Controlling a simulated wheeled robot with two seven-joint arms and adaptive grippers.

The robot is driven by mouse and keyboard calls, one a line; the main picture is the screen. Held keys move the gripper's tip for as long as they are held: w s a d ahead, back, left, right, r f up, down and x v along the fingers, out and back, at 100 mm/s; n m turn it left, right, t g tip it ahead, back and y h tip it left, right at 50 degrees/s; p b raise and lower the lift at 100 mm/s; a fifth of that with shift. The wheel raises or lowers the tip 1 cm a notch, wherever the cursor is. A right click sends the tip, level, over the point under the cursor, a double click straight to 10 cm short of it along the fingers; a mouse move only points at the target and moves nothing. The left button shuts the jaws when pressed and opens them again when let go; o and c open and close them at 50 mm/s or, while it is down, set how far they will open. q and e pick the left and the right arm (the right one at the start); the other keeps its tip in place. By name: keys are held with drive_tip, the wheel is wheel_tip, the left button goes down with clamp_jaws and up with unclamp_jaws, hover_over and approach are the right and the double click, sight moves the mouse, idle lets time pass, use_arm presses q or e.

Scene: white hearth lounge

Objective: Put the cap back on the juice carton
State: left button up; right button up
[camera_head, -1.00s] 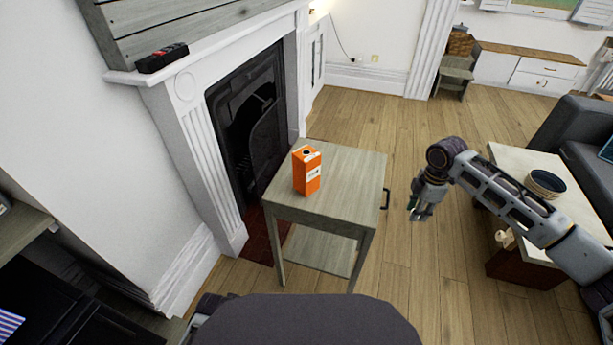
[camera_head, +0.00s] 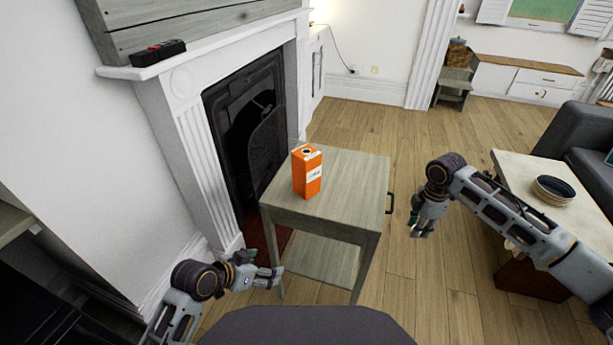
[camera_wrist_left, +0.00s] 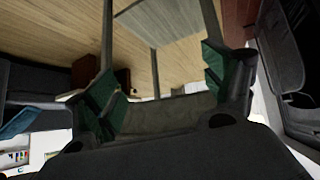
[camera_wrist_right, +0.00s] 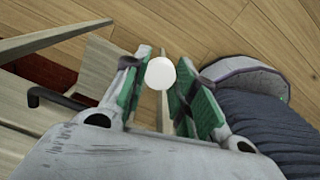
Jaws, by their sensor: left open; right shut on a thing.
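The orange juice carton (camera_head: 307,174) stands upright on the small grey wooden side table (camera_head: 345,185). A dark round opening shows on its top, with no cap on it. My right gripper (camera_head: 419,229) is to the right of the table, apart from the carton. In the right wrist view my right gripper (camera_wrist_right: 159,85) is shut on a round white cap (camera_wrist_right: 160,73), held between the green pads. My left gripper (camera_head: 274,277) is open and empty at the table's front left leg, below the tabletop. The left wrist view shows its spread fingers (camera_wrist_left: 160,90).
The white fireplace (camera_head: 200,130) stands close behind and left of the table. A dark handle (camera_head: 390,202) sticks out from the table's right side. A low pale table (camera_head: 525,175) with stacked bowls (camera_head: 553,190) is at the right. Bare floor lies between the tables.

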use_arm(q)
drive_tip(key=w+d+r+m+t+h, duration=0.2)
drive_tip(key=w+d+r+m+h, duration=0.25)
drive_tip(key=r, duration=0.45)
use_arm(e)
drive_tip(key=shift+f+b, duration=0.35)
drive_tip(key=shift+f, duration=0.15)
use_arm(q)
drive_tip(key=n+t+h, duration=0.2)
drive_tip(key=t+h, duration=0.1)
approach(297, 171)
drive_tip(key=d, duration=0.1)
drive_tip(key=shift+w+m, duration=0.25)
drive_tip(key=shift+w, duration=0.1)
drive_tip(key=shift+w+d, duration=0.1)
drive_tip(key=shift+d, duration=0.05)
drive_tip(key=shift+x, duration=2.25)
use_arm(e)
drive_tip(key=shift+r, duration=0.2)
use_arm(q)
drive_tip(key=shift+x, duration=1)
